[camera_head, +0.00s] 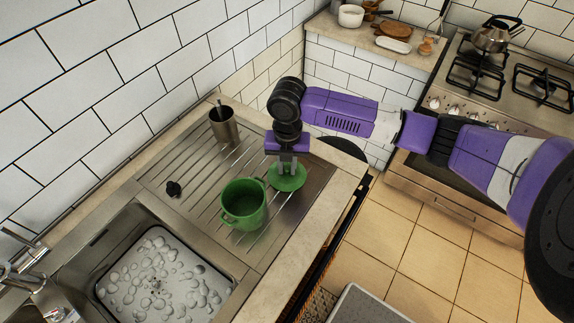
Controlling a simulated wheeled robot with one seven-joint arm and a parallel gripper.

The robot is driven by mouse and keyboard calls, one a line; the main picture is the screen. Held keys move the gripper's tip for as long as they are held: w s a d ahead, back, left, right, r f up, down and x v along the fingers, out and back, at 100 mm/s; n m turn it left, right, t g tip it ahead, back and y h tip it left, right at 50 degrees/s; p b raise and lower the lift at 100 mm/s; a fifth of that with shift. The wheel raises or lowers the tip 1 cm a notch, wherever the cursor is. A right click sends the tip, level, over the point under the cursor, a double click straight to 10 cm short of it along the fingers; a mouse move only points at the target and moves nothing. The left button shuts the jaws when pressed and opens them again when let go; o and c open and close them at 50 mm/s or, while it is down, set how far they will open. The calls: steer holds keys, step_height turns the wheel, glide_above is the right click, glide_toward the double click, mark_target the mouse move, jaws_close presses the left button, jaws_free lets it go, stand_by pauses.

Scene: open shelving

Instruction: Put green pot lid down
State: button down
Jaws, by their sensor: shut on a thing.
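The green pot lid (288,180) is a round green disc at the right end of the metal draining board. My gripper (287,168) points down from above and is shut on the lid near its middle. The lid looks low, near the board's surface, but I cannot tell whether it touches. The green pot (243,204) stands upright and open on the draining board, just left of and nearer than the lid. The lid's knob is hidden by the gripper's fingers.
A metal cup (223,125) stands at the back of the draining board (190,178). A small black plug (173,189) lies at its left. A stove (490,85) with a kettle (495,35) is at the right. The counter edge (318,220) is close to the lid.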

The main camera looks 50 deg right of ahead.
steer(key=shift+f, duration=0.1)
steer(key=c, duration=1.7)
jaws_free()
steer(key=o, duration=0.4)
